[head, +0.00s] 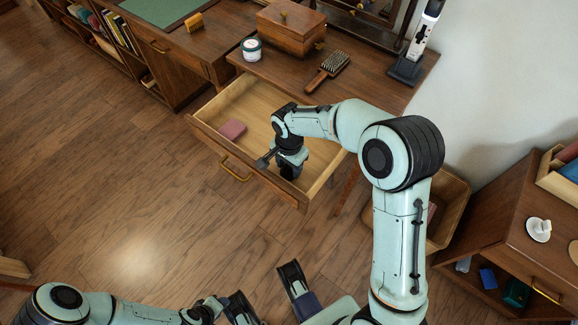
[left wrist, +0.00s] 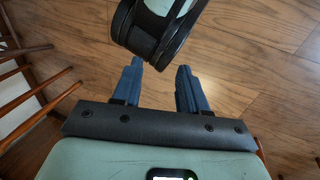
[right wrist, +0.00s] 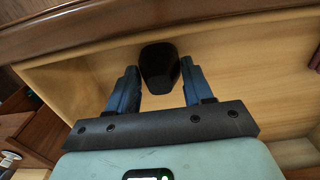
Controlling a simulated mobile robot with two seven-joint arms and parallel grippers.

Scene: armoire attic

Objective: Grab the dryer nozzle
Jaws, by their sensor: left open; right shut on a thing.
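The dryer nozzle is a small black piece (right wrist: 159,65) between the fingers of my right gripper (right wrist: 159,72) in the right wrist view. My right gripper is shut on it, inside the open drawer (head: 245,103) near the drawer's front wall. In the head view my right gripper (head: 291,170) points down into the drawer, and the nozzle is mostly hidden there.
A pink block (head: 232,129) lies in the drawer. A side cabinet (head: 515,225) is at right. The floor at left is clear.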

